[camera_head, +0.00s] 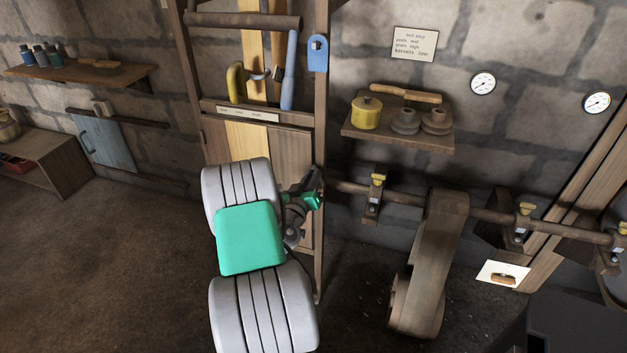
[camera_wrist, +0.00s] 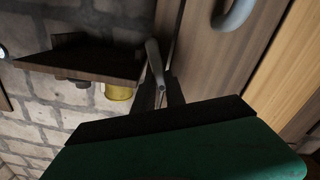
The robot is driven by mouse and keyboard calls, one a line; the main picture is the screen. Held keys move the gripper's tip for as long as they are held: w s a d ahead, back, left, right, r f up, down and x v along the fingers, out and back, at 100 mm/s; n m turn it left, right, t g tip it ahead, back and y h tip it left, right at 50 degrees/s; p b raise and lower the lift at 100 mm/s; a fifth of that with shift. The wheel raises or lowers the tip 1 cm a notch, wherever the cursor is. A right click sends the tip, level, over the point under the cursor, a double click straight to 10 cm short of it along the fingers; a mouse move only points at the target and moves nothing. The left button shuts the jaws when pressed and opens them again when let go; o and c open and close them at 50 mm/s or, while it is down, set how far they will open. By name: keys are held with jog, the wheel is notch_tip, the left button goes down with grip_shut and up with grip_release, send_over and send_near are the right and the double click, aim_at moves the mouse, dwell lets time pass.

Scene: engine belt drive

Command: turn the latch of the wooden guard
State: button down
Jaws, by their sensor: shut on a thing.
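The wooden guard (camera_head: 288,152) is an upright brown panel with a paler board, set in a post frame in the head view. It fills the upper right of the wrist view (camera_wrist: 205,60). A slim grey lever, which looks like the latch (camera_wrist: 154,58), lies near the guard's edge in the wrist view. My gripper (camera_head: 316,188) is at the guard's right edge, beside the post. In the wrist view my gripper (camera_wrist: 160,92) is shut on the lever's near end. In the head view my fingers and arm hide the latch.
A shelf (camera_head: 400,135) with a yellow pot (camera_head: 366,112) stands out from the wall at the right. A shaft (camera_head: 490,216) carrying a wide belt (camera_head: 432,260) runs right of the guard. Above the guard are a blue lever (camera_head: 290,70) and a yellow hook (camera_head: 235,82).

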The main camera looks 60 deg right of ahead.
jog(key=shift+w+a+f+n, duration=0.1)
jog(key=shift+w+f+n, duration=0.15)
jog(key=shift+n, duration=1.9)
jog(key=shift+w+d+f+n, duration=0.15)
jog(key=shift+f+n, duration=0.25)
jog(key=shift+n, duration=1.8)
jog(key=shift+w+a+f+n, duration=0.2)
jog(key=shift+f+n, duration=0.1)
jog(key=shift+n, duration=1.85)
jog(key=c, duration=1.4)
grip_release()
jog(key=a, duration=0.2)
jog(key=s+a+b, duration=0.1)
jog(key=a, duration=0.4)
jog(key=shift+s+a+b, duration=0.15)
jog(key=shift+a+b, duration=0.15)
jog(key=shift+a, duration=0.05)
